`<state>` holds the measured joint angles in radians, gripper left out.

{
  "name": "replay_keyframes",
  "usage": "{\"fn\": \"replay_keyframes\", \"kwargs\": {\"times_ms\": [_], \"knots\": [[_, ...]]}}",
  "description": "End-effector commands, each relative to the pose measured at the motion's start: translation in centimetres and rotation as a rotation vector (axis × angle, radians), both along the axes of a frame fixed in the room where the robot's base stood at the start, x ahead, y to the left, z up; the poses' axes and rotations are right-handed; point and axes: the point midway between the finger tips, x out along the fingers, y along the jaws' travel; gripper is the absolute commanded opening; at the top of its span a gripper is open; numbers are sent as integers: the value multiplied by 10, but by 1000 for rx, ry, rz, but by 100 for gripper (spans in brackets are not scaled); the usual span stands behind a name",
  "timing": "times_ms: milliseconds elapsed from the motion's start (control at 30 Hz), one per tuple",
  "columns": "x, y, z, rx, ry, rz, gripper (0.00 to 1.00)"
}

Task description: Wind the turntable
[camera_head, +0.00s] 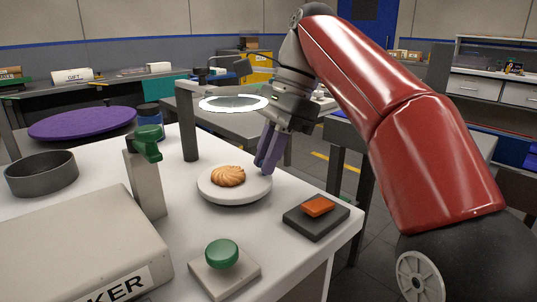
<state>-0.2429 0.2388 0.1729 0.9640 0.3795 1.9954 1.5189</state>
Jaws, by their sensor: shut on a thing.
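The white round turntable (234,197) sits on the white table, with a golden swirled biscuit (229,176) on top, left of its middle. My gripper (266,163) reaches down from the upper right, its purple fingers at the turntable's far right edge, beside the biscuit. The fingers are close together and shut on a part of the turntable at its rim. The fingers hide the exact part they hold. The biscuit is apart from the fingers.
An orange block (318,206) on a dark base stands right of the turntable. A green knob (221,253) is in front. A post with a green handle (146,141) and a dark lamp post (188,128) stand left. A dark ring (41,174) is far left.

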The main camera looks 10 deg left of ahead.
Motion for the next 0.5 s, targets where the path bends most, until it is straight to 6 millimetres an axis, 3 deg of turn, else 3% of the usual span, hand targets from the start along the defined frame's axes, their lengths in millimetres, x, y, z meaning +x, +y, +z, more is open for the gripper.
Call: {"fn": "replay_keyframes", "kwargs": {"times_ms": [500], "knots": [[2,1,1,1,-2,37,0]]}}
